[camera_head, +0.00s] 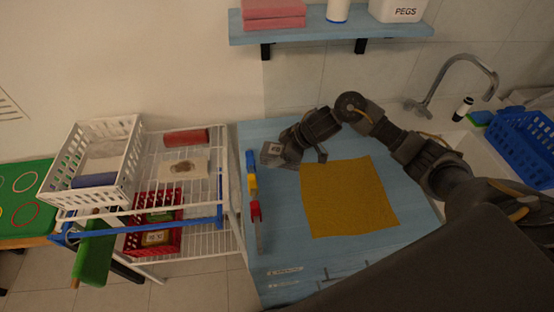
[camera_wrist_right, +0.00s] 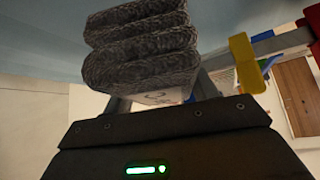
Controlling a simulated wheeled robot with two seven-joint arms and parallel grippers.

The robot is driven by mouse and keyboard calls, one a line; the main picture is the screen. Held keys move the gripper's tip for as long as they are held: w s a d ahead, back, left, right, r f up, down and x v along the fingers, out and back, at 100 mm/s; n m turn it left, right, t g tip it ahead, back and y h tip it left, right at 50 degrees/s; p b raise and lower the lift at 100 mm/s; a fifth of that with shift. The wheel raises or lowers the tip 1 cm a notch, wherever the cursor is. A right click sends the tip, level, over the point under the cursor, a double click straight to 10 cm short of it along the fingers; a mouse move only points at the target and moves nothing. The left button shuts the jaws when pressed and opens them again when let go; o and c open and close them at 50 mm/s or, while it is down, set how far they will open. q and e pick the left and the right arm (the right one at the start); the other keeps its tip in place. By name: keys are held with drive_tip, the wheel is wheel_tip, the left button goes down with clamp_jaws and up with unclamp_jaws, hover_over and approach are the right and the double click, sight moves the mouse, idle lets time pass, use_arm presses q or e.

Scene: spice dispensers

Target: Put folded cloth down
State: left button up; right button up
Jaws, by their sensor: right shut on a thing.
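My right gripper (camera_head: 292,158) is over the left part of the blue worktop, just left of the mustard cloth. It is shut on a grey folded cloth (camera_wrist_right: 140,45), whose thick stacked folds fill the upper middle of the right wrist view. In the head view the folded cloth (camera_head: 270,153) shows as a small grey piece with a pale label at the gripper's left side. The head view does not clearly tell whether it touches the worktop. My left gripper is not in view.
A flat mustard cloth (camera_head: 350,198) lies on the blue worktop (camera_head: 290,258). A row of blue, yellow and red pieces (camera_head: 252,182) runs along its left edge. A white wire rack (camera_head: 200,238) stands left. A shelf (camera_head: 330,32) hangs above; the sink (camera_head: 460,150) is right.

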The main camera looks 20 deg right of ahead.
drive_tip(key=shift+w+f+p, duration=0.2)
drive_tip(key=shift+f+p, duration=0.2)
drive_tip(key=shift+f, duration=1.4)
drive_tip(key=shift+f, duration=0.1)
drive_tip(key=shift+f, duration=0.25)
drive_tip(key=o, duration=0.9)
drive_tip(key=shift+s, duration=0.1)
drive_tip(key=shift+o, duration=0.7)
drive_tip(key=shift+f, duration=0.2)
drive_tip(key=shift+a, duration=0.1)
drive_tip(key=shift+r, duration=0.1)
